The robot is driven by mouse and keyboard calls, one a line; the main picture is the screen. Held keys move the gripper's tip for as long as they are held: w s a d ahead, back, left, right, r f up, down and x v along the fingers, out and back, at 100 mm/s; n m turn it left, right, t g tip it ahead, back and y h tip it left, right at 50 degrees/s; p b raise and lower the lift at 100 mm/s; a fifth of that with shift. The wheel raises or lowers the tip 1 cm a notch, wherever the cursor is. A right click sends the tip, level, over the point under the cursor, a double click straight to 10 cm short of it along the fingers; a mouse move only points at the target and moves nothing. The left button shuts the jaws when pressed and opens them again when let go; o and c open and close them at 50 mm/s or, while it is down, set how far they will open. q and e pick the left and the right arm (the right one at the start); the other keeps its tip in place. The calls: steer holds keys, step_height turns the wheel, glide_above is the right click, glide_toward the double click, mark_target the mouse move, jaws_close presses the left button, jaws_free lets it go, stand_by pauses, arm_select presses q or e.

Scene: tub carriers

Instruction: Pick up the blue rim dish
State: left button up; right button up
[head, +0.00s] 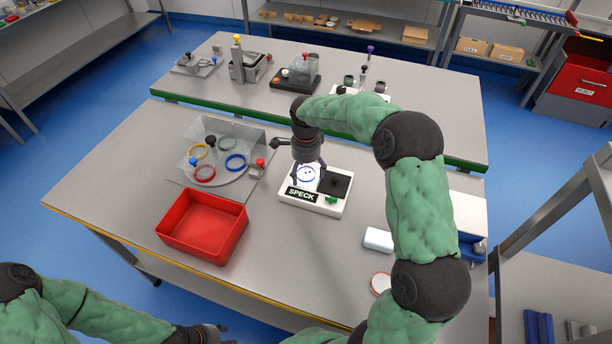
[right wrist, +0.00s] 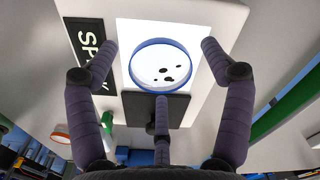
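A blue rim dish (head: 306,174) lies on the lit white pad of the station marked SPECK (head: 316,205). In the right wrist view the blue rim dish (right wrist: 160,85) is white inside with several dark specks. My right gripper (head: 308,178) is over the station, its fingers pointing down at the dish. Its three fingers are spread in the right wrist view (right wrist: 160,60), with the dish between them and no clear contact. My left gripper (head: 205,334) is at the bottom edge, partly cut off; its fingers are unclear.
The clear stand (head: 222,178) also holds yellow and red rings. A red tub (head: 203,226) stands in front of it. A white block (head: 378,239) and a red-rimmed dish (head: 380,283) lie near my right arm. The table's front middle is clear.

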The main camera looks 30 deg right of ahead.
mark_target(306, 174)
steer(key=c, duration=1)
steer(key=shift+r, duration=0.1)
steer(key=shift+r, duration=0.55)
step_height(306, 174, up, 2)
steer(key=shift+r+p, duration=0.1)
steer(key=shift+p, duration=0.4)
steer(key=s+a+r+p, duration=0.1)
steer(key=s+a+r, duration=0.1)
steer(key=s+r, duration=0.1)
steer(key=s+a+r+p, duration=0.1)
steer(key=s+a+r, duration=0.2)
steer(key=s, duration=0.2)
steer(key=s+a+r+p, duration=0.1)
steer(key=s+a+r, duration=0.1)
steer(key=s+r, duration=0.1)
steer(key=shift+s+a+r, duration=0.25)
steer(key=shift+s, duration=0.3)
